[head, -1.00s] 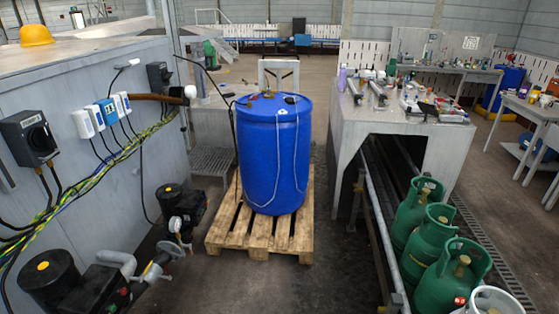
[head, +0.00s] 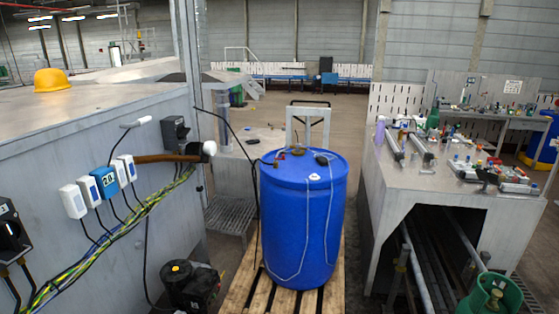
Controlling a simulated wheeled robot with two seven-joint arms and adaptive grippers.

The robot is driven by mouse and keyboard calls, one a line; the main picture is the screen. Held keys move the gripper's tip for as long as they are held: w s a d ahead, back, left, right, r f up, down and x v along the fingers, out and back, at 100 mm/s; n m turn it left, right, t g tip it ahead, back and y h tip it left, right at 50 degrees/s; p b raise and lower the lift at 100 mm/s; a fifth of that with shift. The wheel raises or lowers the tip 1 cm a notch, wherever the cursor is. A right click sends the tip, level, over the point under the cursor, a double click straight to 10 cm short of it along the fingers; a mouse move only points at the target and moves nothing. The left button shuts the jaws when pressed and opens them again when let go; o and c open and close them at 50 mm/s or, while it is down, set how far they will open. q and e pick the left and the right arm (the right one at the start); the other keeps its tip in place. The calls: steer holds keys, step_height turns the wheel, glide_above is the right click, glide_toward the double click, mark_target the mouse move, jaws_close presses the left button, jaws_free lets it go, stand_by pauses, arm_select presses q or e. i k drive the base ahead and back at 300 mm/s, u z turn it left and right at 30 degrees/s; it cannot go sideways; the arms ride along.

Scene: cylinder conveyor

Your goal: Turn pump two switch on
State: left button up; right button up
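Two black switch boxes are fixed to the grey panel wall on the left. One switch box (head: 12,232) is cut by the left edge and has a pale mark that may be a "1". The other switch box (head: 177,134) is farther along the wall, above the brown pipe. Its label and knob position are too small to read, and I cannot tell for sure which box is pump two's. A black pump (head: 190,284) with a yellow-orange top stands on the floor below the wall. Neither of my grippers is in view.
White and blue boxes (head: 108,181) with cables sit between the switches. The brown pipe (head: 165,158) juts out with a white end. A blue barrel (head: 303,225) on a wooden pallet (head: 240,290) stands right of the wall. A grey workbench (head: 385,195) is farther right.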

mark_target(183, 133)
steer(key=i, duration=1.95)
steer(key=u, duration=0.45)
